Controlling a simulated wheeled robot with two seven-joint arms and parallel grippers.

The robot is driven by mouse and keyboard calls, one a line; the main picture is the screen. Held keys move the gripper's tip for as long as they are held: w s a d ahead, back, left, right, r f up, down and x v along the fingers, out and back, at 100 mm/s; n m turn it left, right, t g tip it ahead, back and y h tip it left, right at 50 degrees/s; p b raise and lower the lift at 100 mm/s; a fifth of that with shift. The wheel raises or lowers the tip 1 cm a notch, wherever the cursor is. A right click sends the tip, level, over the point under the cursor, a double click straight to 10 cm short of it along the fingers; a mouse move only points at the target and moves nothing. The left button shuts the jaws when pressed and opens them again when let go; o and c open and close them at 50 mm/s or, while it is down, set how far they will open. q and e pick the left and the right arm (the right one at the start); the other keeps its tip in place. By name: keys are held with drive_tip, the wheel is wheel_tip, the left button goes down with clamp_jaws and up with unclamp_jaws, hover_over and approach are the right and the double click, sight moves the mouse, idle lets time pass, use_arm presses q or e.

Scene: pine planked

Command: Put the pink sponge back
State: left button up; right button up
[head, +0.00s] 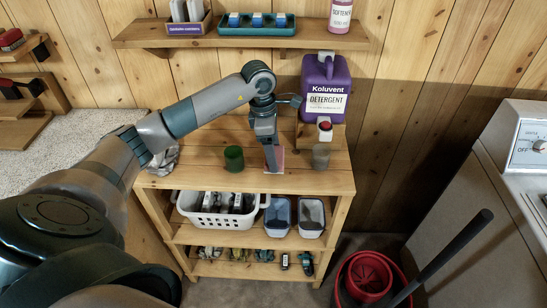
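The pink sponge (279,157) is at the wooden shelf unit's top board (205,172), between a green cup and a grey cup. My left gripper (272,165) points down at the sponge, and its dark finger covers part of it. The fingers are seen edge-on, so I cannot tell whether they are closed on the sponge or only beside it. I also cannot tell whether the sponge touches the board. My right gripper is not in view.
A green cup (234,158) stands left of the sponge and a grey cup (321,156) right. A purple detergent jug (325,85) stands behind on a raised block. A wall shelf (150,38) overhangs the back. A white basket (215,218) and bins sit below.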

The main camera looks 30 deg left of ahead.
use_arm(q)
drive_tip(key=shift+f, duration=0.15)
wheel_tip(320, 180, down, 2)
drive_tip(key=shift+f+p, duration=0.2)
drive_tip(key=shift+p, duration=0.45)
drive_tip(key=shift+f, duration=0.6)
drive_tip(key=shift+f, duration=0.15)
drive_tip(key=o, duration=1)
